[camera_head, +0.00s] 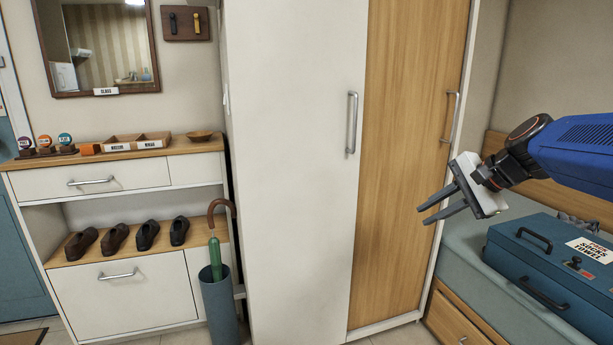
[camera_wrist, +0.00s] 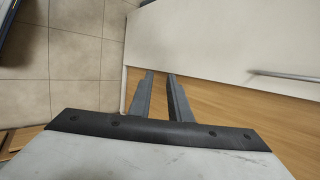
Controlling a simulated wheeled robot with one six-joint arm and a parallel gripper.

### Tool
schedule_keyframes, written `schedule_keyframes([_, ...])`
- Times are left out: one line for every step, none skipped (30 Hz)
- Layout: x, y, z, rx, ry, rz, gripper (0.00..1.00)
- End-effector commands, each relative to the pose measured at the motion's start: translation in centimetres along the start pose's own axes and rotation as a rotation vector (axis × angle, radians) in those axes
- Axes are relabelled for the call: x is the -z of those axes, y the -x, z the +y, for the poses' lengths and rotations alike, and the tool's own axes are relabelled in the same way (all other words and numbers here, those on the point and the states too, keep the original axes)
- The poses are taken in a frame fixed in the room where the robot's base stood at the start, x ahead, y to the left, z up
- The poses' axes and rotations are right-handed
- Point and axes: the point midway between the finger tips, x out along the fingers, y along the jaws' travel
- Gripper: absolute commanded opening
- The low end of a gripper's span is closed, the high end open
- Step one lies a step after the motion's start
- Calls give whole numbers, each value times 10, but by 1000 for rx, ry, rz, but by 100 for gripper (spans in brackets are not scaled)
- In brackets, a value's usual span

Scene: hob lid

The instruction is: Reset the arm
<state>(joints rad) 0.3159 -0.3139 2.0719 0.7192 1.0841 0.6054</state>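My gripper (camera_head: 423,215) is at the right of the head view, held in the air in front of the wardrobe's wooden door (camera_head: 405,150). Its two dark fingers point left and slightly down, apart from each other, with nothing between them. My blue arm comes in from the right edge. In the wrist view the fingers (camera_wrist: 160,76) also stand apart and empty, with the white door (camera_wrist: 220,40) and its handle (camera_wrist: 285,76) beyond them.
A blue case (camera_head: 510,262) lies on the bench (camera_head: 465,275) below my arm. At left stand a cabinet (camera_head: 130,290) with several shoes, small trays on top, and an umbrella stand (camera_head: 219,310). Air around the gripper looks clear.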

Motion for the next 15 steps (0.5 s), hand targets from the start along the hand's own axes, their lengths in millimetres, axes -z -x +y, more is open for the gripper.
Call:
schedule_keyframes([-16,-1,20,-34,81,14,17])
schedule_keyframes([-22,-2,32,-55,129,24,17])
schedule_keyframes([-30,-3,48,-83,194,36,17])
schedule_keyframes([-35,-3,60,-104,243,45,17])
schedule_keyframes([-40,-3,72,-125,292,53,17])
schedule_keyframes([-46,-4,88,-153,358,63,17])
schedule_keyframes([-51,-4,100,-174,408,71,17])
schedule_keyframes([-55,-4,112,-194,459,78,17])
schedule_keyframes([-59,-4,128,-221,526,87,17])
schedule_keyframes([-62,-4,140,-242,578,94,17])
schedule_keyframes([-65,-3,152,-262,628,100,17])
schedule_keyframes([-68,-3,168,-290,696,106,17])
schedule_keyframes([-70,-3,180,-310,747,112,17])
schedule_keyframes([-72,-2,191,-330,798,117,17])
schedule_keyframes([-73,-2,205,-356,864,124,17])
